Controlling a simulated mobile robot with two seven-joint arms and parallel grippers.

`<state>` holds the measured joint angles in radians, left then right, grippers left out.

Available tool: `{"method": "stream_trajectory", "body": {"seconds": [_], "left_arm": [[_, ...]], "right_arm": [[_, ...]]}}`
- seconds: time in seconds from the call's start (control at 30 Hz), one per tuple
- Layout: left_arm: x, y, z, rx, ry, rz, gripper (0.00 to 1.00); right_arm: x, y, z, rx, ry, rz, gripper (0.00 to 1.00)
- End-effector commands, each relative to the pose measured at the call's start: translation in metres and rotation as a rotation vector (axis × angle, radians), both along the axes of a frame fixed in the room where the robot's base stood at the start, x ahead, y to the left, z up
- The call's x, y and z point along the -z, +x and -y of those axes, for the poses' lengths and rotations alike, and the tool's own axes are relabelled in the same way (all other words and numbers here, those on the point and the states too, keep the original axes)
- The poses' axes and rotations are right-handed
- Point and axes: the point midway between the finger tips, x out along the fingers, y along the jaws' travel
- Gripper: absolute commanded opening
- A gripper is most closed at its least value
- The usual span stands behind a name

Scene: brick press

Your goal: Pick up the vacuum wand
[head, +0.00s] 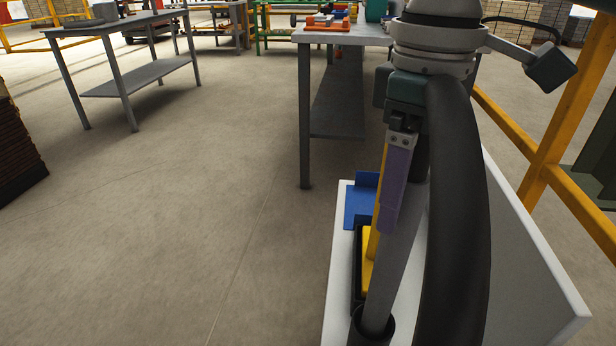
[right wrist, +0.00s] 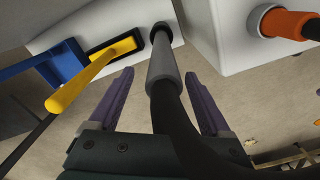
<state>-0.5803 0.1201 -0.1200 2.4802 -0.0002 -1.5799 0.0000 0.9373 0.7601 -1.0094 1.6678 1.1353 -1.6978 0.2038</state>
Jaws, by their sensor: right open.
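The vacuum wand (head: 396,268) is a grey tube with a thick black hose at its top. It stands tilted, its lower end in a black ring on the white stand. My right gripper (head: 398,188) has purple fingers and is at the wand's upper part. In the right wrist view the wand (right wrist: 164,62) passes between the spread fingers of the right gripper (right wrist: 158,78). Gaps show on both sides there, so the jaws are open around it. In the head view one finger is hidden behind the wand and hose. My left gripper is out of view.
A blue dustpan (head: 357,208) and a yellow-handled brush (right wrist: 98,66) sit beside the wand on the white stand (head: 340,270). A white box with an orange hose fitting (right wrist: 284,22) is close by. A grey table (head: 305,110) stands behind; yellow rails (head: 545,170) are right.

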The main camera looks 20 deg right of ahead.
Motion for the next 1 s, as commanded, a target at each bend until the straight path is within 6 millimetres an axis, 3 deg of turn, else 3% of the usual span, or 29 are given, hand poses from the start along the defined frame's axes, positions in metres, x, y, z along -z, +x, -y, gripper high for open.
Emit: {"method": "stream_trajectory", "body": {"seconds": [0.4, 0.7, 1.0], "left_arm": [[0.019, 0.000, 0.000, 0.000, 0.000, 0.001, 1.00], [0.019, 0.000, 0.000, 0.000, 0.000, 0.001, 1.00], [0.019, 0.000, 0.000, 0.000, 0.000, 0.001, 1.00]], "right_arm": [[0.054, -0.007, 0.000, -0.002, 0.000, 0.001, 0.82], [0.057, -0.007, 0.000, -0.003, 0.000, 0.002, 0.81], [0.057, -0.007, 0.000, -0.003, 0.000, 0.002, 0.47]]}}
